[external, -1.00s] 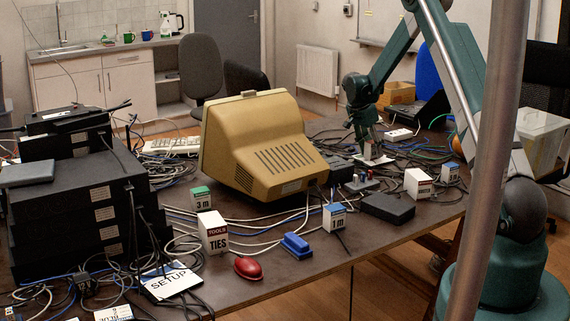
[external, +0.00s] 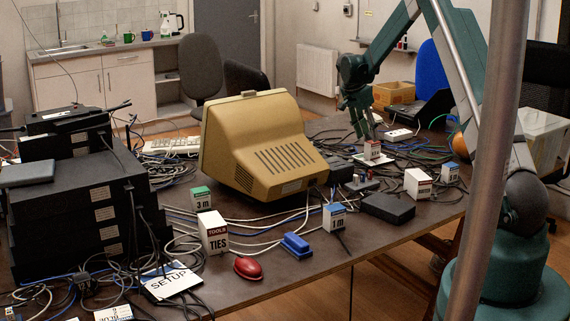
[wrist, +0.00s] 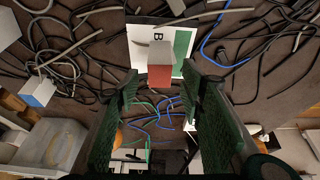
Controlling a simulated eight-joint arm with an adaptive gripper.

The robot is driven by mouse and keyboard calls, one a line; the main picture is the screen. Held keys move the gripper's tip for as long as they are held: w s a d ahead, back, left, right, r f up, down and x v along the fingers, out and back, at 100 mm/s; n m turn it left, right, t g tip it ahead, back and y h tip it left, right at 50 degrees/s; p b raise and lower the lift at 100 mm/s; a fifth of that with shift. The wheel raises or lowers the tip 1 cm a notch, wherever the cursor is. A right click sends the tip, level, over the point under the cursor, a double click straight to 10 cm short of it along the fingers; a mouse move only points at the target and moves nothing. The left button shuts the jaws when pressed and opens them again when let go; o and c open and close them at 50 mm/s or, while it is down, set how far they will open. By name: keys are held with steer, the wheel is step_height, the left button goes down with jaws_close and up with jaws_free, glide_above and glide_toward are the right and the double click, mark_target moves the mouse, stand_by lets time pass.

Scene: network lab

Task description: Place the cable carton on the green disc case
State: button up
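A small white carton with a red band (external: 372,149) stands on a flat white-and-green case (external: 375,161) to the right of the beige monitor. In the wrist view the carton (wrist: 160,62) appears over the middle of the case, whose green part (wrist: 183,45) shows to the right and a letter B above. The case extends past the carton on several sides. My gripper (external: 363,133) is above the carton, apart from it.
The beige monitor (external: 262,150) stands left of the case. Loose cables surround the case. A white carton (external: 418,184), a blue-topped carton (external: 450,173) and a black box (external: 388,208) stand to the right and front. More cartons, including TIES (external: 213,233), stand at front left.

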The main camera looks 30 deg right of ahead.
steer(key=shift+v, duration=2.15)
steer(key=shift+a+r, duration=0.1)
steer(key=s+a+r+n+t+y, duration=0.3)
steer(key=s+a+r+n, duration=0.6)
steer(key=s+a+r, duration=1.2)
steer(key=s+a+n+t, duration=0.2)
steer(key=s+a+n, duration=0.2)
steer(key=s+a, duration=0.5)
steer(key=s+a+f+n+t+y, duration=0.1)
steer(key=s+a+n, duration=0.4)
steer(key=s+a, duration=0.5)
steer(key=shift+s+f+t, duration=0.2)
steer(key=shift+s+t, duration=0.4)
steer(key=shift+s, duration=3.55)
